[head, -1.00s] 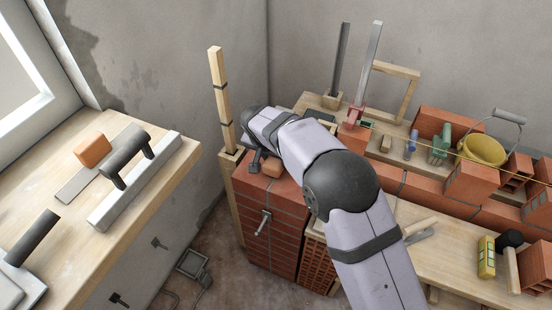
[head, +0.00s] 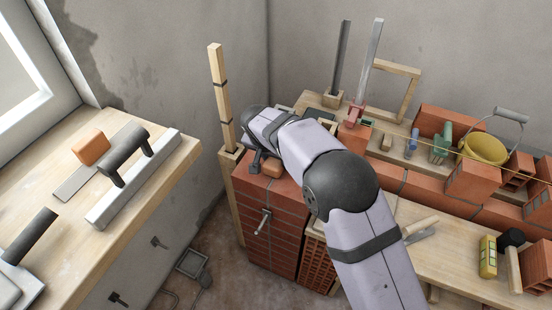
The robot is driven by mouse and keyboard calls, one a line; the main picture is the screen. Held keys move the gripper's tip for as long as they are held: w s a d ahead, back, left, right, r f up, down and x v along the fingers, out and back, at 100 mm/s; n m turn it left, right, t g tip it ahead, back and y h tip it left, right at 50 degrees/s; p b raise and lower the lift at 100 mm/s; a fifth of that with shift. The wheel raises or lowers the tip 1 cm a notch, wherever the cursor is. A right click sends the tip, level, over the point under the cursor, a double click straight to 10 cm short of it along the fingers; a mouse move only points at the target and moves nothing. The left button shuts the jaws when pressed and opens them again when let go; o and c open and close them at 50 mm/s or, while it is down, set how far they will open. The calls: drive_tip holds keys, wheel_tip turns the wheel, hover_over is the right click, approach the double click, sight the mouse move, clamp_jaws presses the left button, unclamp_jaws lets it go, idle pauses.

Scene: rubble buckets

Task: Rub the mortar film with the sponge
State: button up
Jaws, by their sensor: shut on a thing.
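My gripper (head: 257,163) is low over the top of a red brick pier (head: 268,205) with grey joints. It is shut on a small orange-brown block, which looks like the sponge (head: 272,170). The sponge is at the pier's top face, and I cannot tell whether it touches it. My arm hides part of the gripper and the back of the pier top. I cannot make out a mortar film on the bricks.
A timber post (head: 220,100) rises just left of the pier. On the left bench (head: 130,215) lie an orange sponge-like block (head: 90,149) and a black-handled float (head: 125,160). A low brick wall with a yellow bucket (head: 482,149) stands right.

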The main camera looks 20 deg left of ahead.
drive_tip(key=shift+w+d+f+p, duration=0.15)
drive_tip(key=shift+w+p, duration=0.2)
drive_tip(key=shift+w, duration=0.55)
drive_tip(key=shift+w+a+f+p, duration=0.1)
drive_tip(key=shift+w+p, duration=0.2)
drive_tip(key=shift+w, duration=0.55)
drive_tip(key=shift+r, duration=0.1)
drive_tip(key=shift+w+r+p, duration=0.1)
drive_tip(key=shift+r+p, duration=0.3)
drive_tip(key=shift+r, duration=0.3)
